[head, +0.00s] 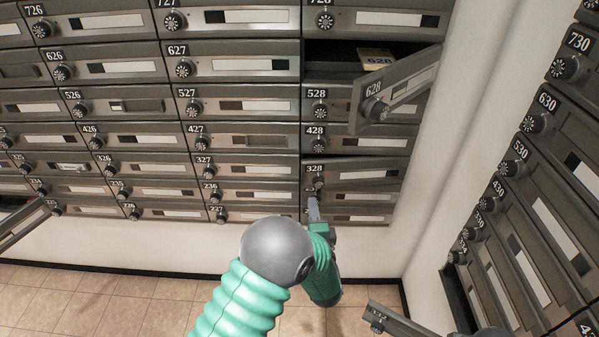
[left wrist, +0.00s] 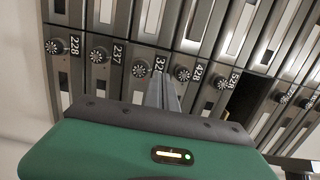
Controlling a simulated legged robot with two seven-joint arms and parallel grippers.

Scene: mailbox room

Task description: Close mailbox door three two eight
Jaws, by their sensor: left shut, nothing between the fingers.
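Mailbox door 328 (head: 365,173) is in the right column of the facing wall, below door 428. A thin dark gap shows along its top edge, so it looks slightly ajar or nearly flush; I cannot tell exactly. My left gripper (head: 314,204) is shut and empty, with its tips just below the dial of door 328, at or very near the door face. In the left wrist view the shut fingers (left wrist: 161,91) point at the 328 label and partly cover that door. Contact is not clear. My right gripper is not in view.
Door 628 (head: 405,88) hangs open above, with a yellow item (head: 377,59) inside its box. Another open door (head: 22,222) juts out at the left, and one (head: 392,322) at the bottom right. A side wall of mailboxes (head: 535,195) stands to the right.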

